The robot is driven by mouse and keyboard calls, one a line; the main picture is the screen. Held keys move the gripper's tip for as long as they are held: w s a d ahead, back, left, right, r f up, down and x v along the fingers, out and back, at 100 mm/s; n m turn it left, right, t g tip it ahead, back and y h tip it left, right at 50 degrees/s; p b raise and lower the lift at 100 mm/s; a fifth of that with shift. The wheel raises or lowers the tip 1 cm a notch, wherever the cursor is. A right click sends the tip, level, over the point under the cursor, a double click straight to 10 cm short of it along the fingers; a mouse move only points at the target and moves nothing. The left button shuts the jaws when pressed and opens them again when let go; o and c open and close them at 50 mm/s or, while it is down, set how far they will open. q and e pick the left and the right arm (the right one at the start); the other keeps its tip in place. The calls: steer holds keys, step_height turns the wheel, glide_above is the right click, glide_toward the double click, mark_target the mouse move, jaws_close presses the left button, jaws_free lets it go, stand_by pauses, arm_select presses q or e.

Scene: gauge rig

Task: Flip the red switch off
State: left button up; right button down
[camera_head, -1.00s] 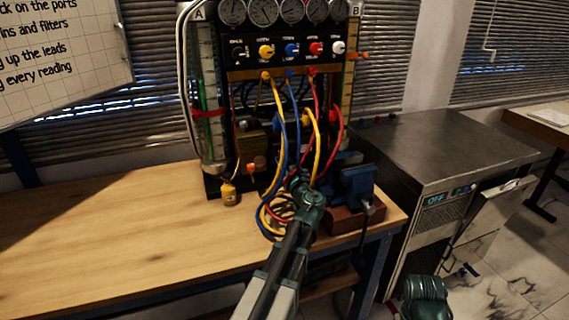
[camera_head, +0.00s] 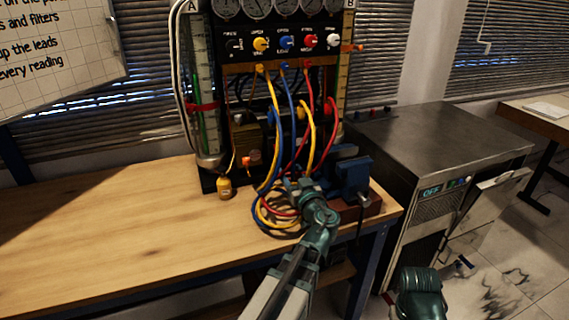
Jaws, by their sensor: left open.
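The gauge rig's black panel carries a row of coloured knobs, among them a red one (camera_head: 311,41) between the blue and white ones. A red round part (camera_head: 330,107) also shows lower on the rig, behind the hoses. I cannot tell for sure which of these is the red switch, or its position. My left gripper (camera_head: 300,185) is open, in front of the rig's lower part and beside the coiled hoses, well below the knob row. Its fingers look small and dark against the hoses, and I see nothing held.
Yellow, blue and red hoses (camera_head: 292,110) hang from the panel and coil on the wooden bench (camera_head: 110,240). A blue vise (camera_head: 350,175) stands right of my gripper. A metal cabinet (camera_head: 440,140) with an OFF display stands at the right. The bench's left side is clear.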

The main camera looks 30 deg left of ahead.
arm_select(q)
steer(key=shift+v, duration=2)
steer(key=shift+f, duration=0.1)
